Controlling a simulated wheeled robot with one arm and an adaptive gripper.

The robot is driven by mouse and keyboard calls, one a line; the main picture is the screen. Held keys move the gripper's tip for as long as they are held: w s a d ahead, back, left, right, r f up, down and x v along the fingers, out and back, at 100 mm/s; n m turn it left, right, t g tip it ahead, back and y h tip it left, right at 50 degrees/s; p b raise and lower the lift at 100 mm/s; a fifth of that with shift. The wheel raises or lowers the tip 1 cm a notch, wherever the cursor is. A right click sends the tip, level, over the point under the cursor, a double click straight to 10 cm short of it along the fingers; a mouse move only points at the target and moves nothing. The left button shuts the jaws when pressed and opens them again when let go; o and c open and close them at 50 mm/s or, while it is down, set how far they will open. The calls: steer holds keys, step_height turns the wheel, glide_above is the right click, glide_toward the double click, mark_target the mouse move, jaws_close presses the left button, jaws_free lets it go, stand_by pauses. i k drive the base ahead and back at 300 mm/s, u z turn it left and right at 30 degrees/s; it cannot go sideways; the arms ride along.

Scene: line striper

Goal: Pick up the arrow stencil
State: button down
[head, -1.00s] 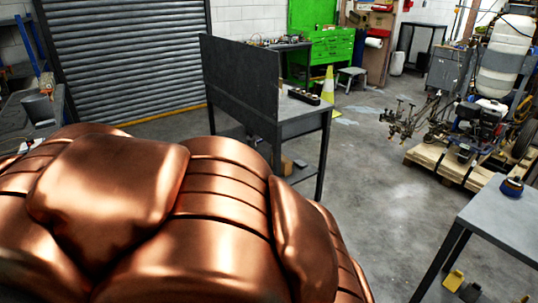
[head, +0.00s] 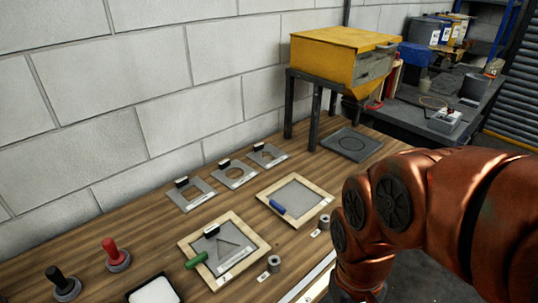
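Several grey stencil plates with black handles lie on the wooden bench in the head view. In the back row, the left plate (head: 203,200) has a squarish opening and the middle plate (head: 246,181) a round one. The right plate (head: 277,160) has a smaller pointed opening, perhaps an arrow. I cannot tell for certain which is the arrow stencil. My copper arm is at the right; my gripper is out of view.
A green handle (head: 196,260) lies by the near frame. Black (head: 63,281) and red (head: 112,252) upright handles stand front left. A yellow cabinet (head: 330,55) stands behind, beside the wall.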

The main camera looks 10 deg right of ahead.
mark_target(256, 156)
steer(key=k, duration=1.3)
steer(key=z, duration=0.45)
steer(key=i, duration=1.55)
steer(key=u, duration=0.75)
